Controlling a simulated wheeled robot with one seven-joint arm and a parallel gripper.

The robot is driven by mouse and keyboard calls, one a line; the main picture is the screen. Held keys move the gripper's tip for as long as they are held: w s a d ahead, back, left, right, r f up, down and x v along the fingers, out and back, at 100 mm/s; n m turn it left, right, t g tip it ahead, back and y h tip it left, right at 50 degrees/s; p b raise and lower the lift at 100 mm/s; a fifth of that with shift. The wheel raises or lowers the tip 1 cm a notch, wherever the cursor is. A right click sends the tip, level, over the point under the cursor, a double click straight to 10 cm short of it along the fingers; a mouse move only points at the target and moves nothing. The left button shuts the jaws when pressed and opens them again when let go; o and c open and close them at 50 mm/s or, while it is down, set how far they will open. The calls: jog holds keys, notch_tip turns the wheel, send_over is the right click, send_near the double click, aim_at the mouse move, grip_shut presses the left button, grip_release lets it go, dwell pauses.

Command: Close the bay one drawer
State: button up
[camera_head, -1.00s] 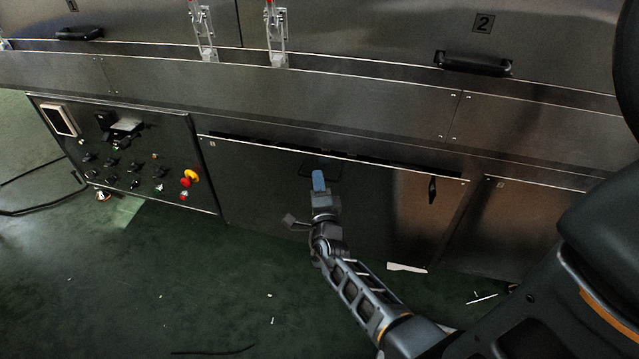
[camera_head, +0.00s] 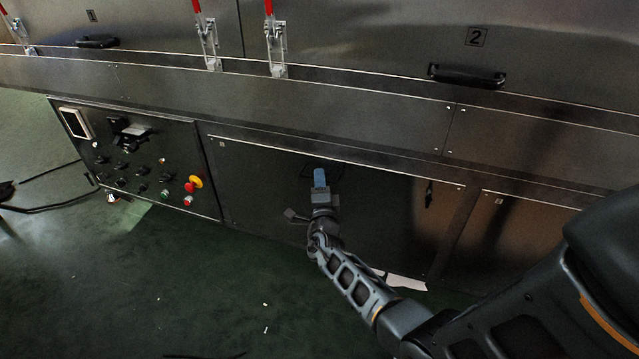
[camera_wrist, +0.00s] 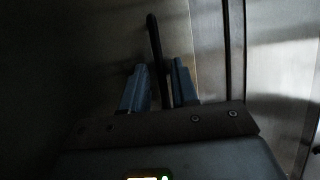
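The bay one drawer front (camera_head: 265,185) is the wide dark panel low in the middle of the head view, right of the control panel. It looks nearly flush with the frame around it, with only a thin bright line along its top edge. My gripper (camera_head: 319,177) is at the upper middle of this front, its blue fingers pointing at it. In the wrist view, the two blue fingers (camera_wrist: 160,68) stand apart on either side of a dark curved bar (camera_wrist: 154,38), which looks like the drawer handle. Actual contact with the bar cannot be made out.
A control panel (camera_head: 135,160) with knobs and a red and yellow button (camera_head: 193,185) is on the left. A second panel (camera_head: 515,235) adjoins on the right. Toggle clamps (camera_head: 277,50) and a black handle (camera_head: 467,76) are above. The green floor (camera_head: 120,290) in front is mostly clear.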

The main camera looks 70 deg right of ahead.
jog(key=shift+o, duration=0.4)
jog(key=p+v, duration=0.1)
jog(key=v, duration=0.6)
jog(key=shift+s+a+p, duration=0.2)
jog(key=shift+a+p, duration=0.15)
jog(key=shift+p, duration=0.05)
